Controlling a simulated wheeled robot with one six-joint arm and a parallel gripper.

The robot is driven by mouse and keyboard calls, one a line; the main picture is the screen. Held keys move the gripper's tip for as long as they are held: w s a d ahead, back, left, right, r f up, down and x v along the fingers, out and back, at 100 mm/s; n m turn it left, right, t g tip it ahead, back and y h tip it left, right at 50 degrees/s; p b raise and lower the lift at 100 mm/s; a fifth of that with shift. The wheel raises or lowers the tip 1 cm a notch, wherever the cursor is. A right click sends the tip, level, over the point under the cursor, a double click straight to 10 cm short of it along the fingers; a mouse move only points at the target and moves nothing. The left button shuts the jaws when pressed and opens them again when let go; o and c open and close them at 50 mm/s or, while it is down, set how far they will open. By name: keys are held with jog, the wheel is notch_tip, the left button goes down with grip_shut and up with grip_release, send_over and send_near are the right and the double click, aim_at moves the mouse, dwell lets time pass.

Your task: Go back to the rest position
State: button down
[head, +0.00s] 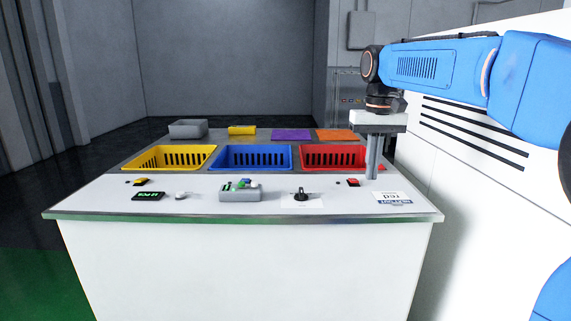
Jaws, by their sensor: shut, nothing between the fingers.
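My gripper (372,178) hangs from my blue arm at the right of the head view. It points straight down with its grey fingers together, and nothing shows between them. The fingertips are over the right end of the white table (240,255), in front of the right end of the red basket (333,157), part of which they hide. I cannot tell whether the tips touch the tabletop.
A yellow basket (170,157) and a blue basket (251,158) stand left of the red one. In front are a grey tray (240,196), a black knob (301,194), a display (148,196) and a label card (393,198). A grey bin (187,129) stands behind.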

jog(key=s+d+f+t, duration=0.2)
jog(key=s+d+f, duration=0.1)
jog(key=s+f, duration=0.8)
jog(key=s+d+f+t, duration=0.2)
jog(key=s+f, duration=0.8)
jog(key=s, duration=0.9)
jog(key=shift+d+f+t, duration=0.3)
jog(key=shift+d+f, duration=0.05)
jog(key=shift+d, duration=0.5)
